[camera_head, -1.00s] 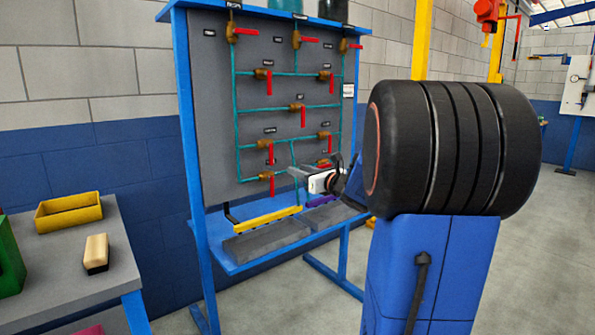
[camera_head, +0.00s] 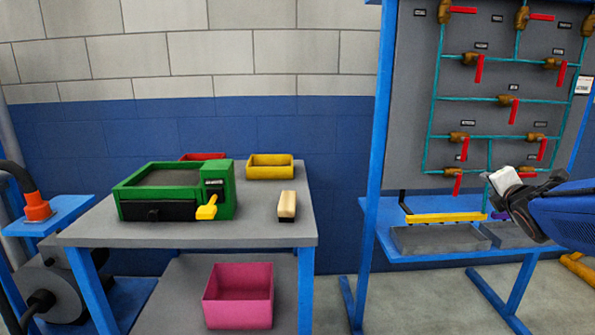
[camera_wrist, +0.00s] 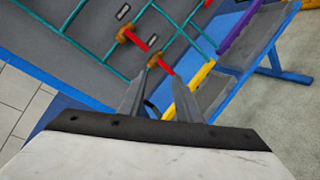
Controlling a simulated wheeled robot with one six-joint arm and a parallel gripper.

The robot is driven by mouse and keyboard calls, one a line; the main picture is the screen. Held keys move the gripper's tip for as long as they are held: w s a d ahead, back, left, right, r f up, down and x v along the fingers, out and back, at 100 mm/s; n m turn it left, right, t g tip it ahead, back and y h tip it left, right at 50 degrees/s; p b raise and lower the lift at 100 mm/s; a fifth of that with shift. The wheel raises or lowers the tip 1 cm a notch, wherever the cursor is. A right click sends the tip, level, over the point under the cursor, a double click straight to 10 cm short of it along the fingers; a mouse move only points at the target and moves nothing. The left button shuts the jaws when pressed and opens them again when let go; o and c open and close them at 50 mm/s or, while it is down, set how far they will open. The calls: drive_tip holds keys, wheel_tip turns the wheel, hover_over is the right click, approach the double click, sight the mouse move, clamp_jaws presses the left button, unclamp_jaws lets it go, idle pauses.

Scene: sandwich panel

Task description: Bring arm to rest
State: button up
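My gripper (camera_wrist: 160,84) has its two grey fingers apart in the wrist view, with nothing held between them. They point toward the grey panel (camera_wrist: 75,60) with its teal pipes and red valve handles. In the head view my arm (camera_head: 570,215) reaches in from the right edge, its end in front of the lower part of the panel (camera_head: 410,110). The fingers are hard to make out there. I cannot tell whether they touch anything.
A blue-legged bench (camera_head: 190,240) stands left, with a green box (camera_head: 225,190), yellow bin (camera_head: 270,168), red bin (camera_head: 203,156) and brush-like block (camera_head: 287,206). A pink bin (camera_head: 240,310) sits below. The panel's ledge holds a yellow bar (camera_head: 445,217). Floor shows between bench and panel.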

drive_tip(key=s+a+f+m+g+y, duration=0.1)
drive_tip(key=s+a+f+m+g, duration=0.2)
drive_tip(key=s+a+f+m, duration=0.3)
drive_tip(key=s+a+f+m+g+y, duration=0.2)
drive_tip(key=s+a+f+m, duration=0.4)
drive_tip(key=s, duration=0.8)
drive_tip(key=s+a+f+m+g+y, duration=0.1)
drive_tip(key=s+a+f+m+g, duration=0.4)
drive_tip(key=s+a+m, duration=0.5)
drive_tip(key=shift+s+a+f+y, duration=0.3)
drive_tip(key=shift+a+f, duration=0.15)
drive_tip(key=shift+f, duration=0.2)
